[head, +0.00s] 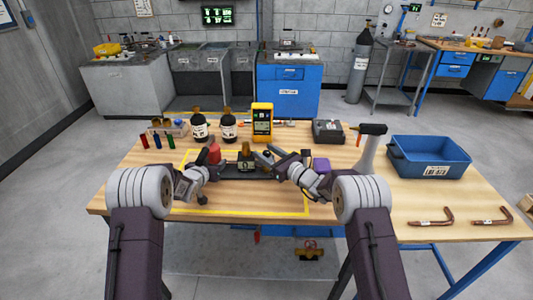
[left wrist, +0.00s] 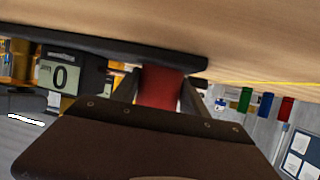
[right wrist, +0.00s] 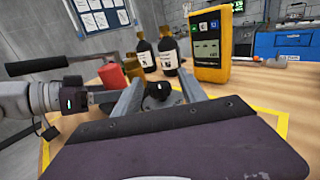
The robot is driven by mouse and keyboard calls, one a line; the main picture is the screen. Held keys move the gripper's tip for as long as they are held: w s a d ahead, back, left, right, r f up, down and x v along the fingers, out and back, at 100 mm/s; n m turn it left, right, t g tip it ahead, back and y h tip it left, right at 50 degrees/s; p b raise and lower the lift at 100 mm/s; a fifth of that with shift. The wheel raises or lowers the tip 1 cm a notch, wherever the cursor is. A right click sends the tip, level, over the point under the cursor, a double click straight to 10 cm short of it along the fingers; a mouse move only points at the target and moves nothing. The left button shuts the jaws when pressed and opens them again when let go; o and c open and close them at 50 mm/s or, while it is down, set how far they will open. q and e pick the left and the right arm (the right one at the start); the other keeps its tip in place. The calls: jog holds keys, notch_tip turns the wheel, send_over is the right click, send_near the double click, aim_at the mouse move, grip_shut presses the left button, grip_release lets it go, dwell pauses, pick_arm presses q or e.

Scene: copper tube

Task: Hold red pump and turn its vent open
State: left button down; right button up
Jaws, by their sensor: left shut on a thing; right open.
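The red pump (head: 214,153) stands inside the yellow outline on the table, on a dark base. My left gripper (head: 207,160) is shut on its red body, which shows between the fingers in the left wrist view (left wrist: 160,86). A display reading 0 (left wrist: 60,76) sits beside the red body. My right gripper (head: 264,157) is open, to the right of the pump. In the right wrist view, a small black knob (right wrist: 158,91), seemingly the vent, shows between the open fingers; contact cannot be told. The red body (right wrist: 113,76) is behind, to the left.
Two dark bottles (head: 199,128) and a yellow meter (head: 262,122) stand behind the pump. A blue bin (head: 430,158) and bent copper tubes (head: 435,217) are at the right. The front of the outlined area is clear.

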grip_shut()
jog(key=shift+r+n+g+y, duration=0.1)
jog(key=shift+n+g+y, duration=0.2)
jog(key=shift+n+y, duration=0.1)
jog(key=shift+n+g+y, duration=0.4)
jog(key=shift+g+y, duration=0.1)
jog(key=shift+g, duration=0.1)
grip_release()
jog(key=v, duration=1.2)
